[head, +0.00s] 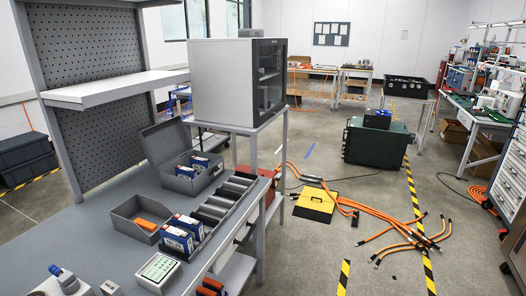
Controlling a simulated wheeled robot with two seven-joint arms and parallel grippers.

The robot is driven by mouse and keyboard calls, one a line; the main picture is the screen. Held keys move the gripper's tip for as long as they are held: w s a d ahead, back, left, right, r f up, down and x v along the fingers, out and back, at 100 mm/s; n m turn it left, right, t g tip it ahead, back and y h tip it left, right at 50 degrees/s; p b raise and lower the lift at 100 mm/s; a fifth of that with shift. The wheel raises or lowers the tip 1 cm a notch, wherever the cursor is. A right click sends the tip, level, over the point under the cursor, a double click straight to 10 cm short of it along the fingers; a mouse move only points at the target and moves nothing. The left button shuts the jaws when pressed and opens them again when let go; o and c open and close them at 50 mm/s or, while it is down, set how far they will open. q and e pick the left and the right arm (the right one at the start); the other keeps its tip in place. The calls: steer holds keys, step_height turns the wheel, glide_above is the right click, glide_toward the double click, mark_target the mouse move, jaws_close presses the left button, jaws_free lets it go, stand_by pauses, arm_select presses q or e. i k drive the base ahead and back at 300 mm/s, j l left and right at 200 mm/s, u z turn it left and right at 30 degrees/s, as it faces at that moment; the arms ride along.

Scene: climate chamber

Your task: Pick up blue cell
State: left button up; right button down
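Blue-and-white block-shaped cells (177,239) stand upright at the near end of a slotted rack on the grey workbench. Another blue-and-white cell (188,226) stands just behind them. More blue-and-white cells (186,172) sit inside an open grey box (178,187) with its lid raised. The slots of the rack (222,205) farther back look dark and empty. Neither of my grippers shows in the head view, so their distance from the cells cannot be seen.
A grey bin (122,221) holding an orange block (147,224) stands left of the rack. A device with a lit screen (158,270) is in front. A grey chamber (222,85) stands behind the bench. Orange cables (390,225) lie on the floor at right.

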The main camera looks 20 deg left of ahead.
mark_target(199, 163)
steer(key=i+l+u, duration=0.1)
steer(key=i, duration=1.35)
